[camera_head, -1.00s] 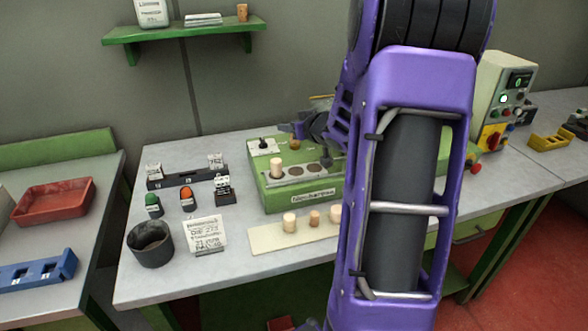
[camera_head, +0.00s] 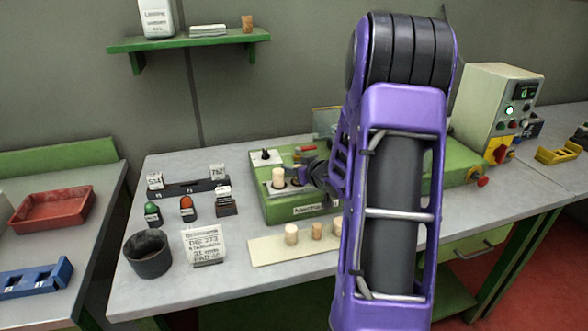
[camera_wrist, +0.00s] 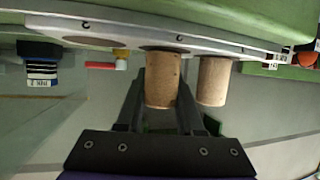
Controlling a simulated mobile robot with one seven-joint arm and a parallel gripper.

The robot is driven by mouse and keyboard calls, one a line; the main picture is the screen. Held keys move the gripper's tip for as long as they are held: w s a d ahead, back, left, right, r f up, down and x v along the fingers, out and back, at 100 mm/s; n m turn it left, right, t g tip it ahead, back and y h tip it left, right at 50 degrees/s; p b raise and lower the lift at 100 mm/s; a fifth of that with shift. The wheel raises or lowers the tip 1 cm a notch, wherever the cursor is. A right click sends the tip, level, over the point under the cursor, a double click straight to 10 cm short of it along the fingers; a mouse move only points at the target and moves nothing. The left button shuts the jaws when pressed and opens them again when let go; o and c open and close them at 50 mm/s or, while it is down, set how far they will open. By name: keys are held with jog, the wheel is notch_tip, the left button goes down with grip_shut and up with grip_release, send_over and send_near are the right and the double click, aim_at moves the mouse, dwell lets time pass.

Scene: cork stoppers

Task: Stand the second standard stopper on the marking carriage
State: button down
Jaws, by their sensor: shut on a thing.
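My gripper (camera_wrist: 160,95) is shut on a tan cork stopper (camera_wrist: 162,88). In the wrist view, which shows the scene upside down, the stopper's base is at a round seat of the pale marking carriage (camera_wrist: 105,36); I cannot tell whether it touches. Another cork stopper (camera_wrist: 213,82) stands close beside it on the carriage, and it also shows in the head view (camera_head: 278,176). In the head view my gripper (camera_head: 303,178) is low over the carriage on the green machine (camera_head: 290,212), just right of that standing stopper; my arm hides the carriage's right part.
A pale board (camera_head: 268,249) with several stoppers lies in front of the machine. A dark cup (camera_head: 148,254), a sign card (camera_head: 205,246) and stamps (camera_head: 187,208) stand left. A control box (camera_head: 497,105) stands at the right.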

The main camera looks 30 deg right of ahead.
jog(key=shift+f, duration=0.2)
jog(key=c, duration=0.8)
grip_release()
jog(key=shift+r, duration=0.1)
jog(key=shift+r, duration=0.1)
jog(key=shift+s+r, duration=0.15)
jog(key=shift+r, duration=0.05)
jog(key=p+v, duration=0.1)
jog(key=v, duration=1)
jog(key=shift+s+r, duration=0.1)
jog(key=shift+s, duration=0.25)
